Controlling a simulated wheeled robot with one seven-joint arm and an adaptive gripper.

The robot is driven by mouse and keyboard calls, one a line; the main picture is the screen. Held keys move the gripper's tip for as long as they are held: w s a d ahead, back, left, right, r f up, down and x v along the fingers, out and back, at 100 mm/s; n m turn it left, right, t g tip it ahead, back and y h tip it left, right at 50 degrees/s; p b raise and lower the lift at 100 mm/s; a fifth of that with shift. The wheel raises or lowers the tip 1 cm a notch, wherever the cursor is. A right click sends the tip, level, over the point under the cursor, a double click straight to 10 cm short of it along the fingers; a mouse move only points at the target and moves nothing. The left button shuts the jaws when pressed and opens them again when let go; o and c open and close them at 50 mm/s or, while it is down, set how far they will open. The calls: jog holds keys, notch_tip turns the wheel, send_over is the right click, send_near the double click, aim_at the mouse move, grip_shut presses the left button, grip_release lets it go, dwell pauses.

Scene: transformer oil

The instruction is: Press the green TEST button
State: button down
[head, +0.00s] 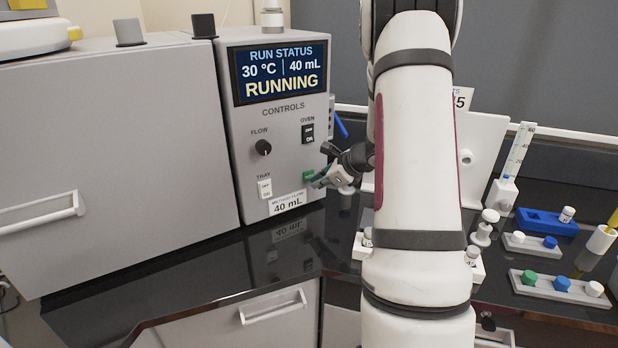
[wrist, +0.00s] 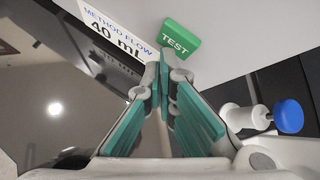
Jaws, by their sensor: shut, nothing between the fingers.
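The green TEST button (wrist: 180,39) shows in the wrist view on the pale machine front, just beyond my fingertips. In the head view the green button (head: 309,175) sits low on the right of the control panel (head: 284,125), partly hidden by my gripper. My gripper (head: 322,181) is shut and empty, its tips close to the button. In the wrist view the gripper (wrist: 165,62) points at the area just below the button. I cannot tell whether the tips touch the panel. The display reads RUNNING, 30 °C and 40 mL.
The panel also carries a FLOW knob (head: 263,147), an OVEN switch (head: 308,133), a TRAY switch (head: 265,188) and a 40 mL label (head: 287,203). Racks (head: 562,289) of capped vials stand at the right.

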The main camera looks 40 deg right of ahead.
jog(key=shift+s, duration=0.35)
jog(key=s, duration=0.2)
jog(key=s+a, duration=0.1)
jog(key=s, duration=0.2)
dwell(0.4)
jog(key=shift+w+a, duration=0.1)
dwell(0.6)
jog(key=s+a+r+n+g+y, duration=0.1)
jog(key=a+r+n+g+y, duration=0.1)
jog(key=a+r+n, duration=0.75)
jog(key=s+a+r+n+g+y, duration=0.15)
jog(key=a+r+n, duration=0.3)
jog(key=a, duration=1.05)
jog(key=s+a+r+n+h, duration=0.2)
jog(key=s+a+n, duration=0.2)
jog(key=s+n, duration=0.4)
jog(key=s+a+r+n+h, duration=0.2)
jog(key=s+a+n, duration=0.2)
jog(key=s+n, duration=0.4)
jog(key=shift+s+a+n+g+h, duration=0.25)
jog(key=shift+s+n+g+h, duration=0.15)
jog(key=shift+s, duration=0.4)
